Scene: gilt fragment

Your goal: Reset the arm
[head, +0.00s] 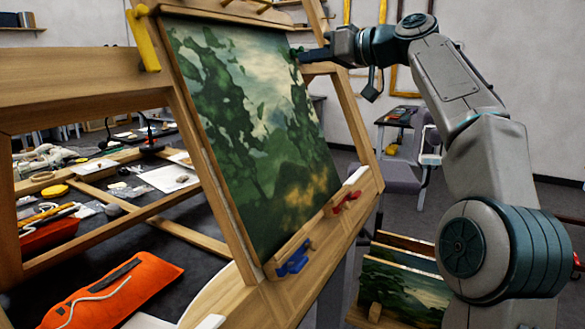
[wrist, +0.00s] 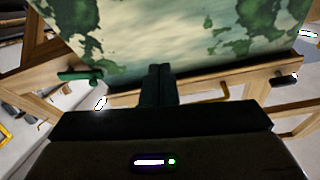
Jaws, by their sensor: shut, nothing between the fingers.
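My gripper (head: 303,55) is at the upper right edge of the painting in the head view, with my arm reaching in from the right. In the wrist view the gripper (wrist: 158,72) shows as two dark fingers pressed together, with nothing between them. The green landscape painting (head: 250,140) stands tilted on a wooden easel (head: 330,230). The painting (wrist: 180,30) fills the top of the wrist view, beyond the fingertips. I cannot tell whether the fingertips touch it.
Clamps sit on the easel: yellow (head: 143,40), blue (head: 293,258), red (head: 345,202), and a green one (wrist: 80,77) in the wrist view. An orange pouch (head: 125,290) lies on a dark table at left. More canvases (head: 400,290) stand low at right. A chair (head: 400,177) is behind.

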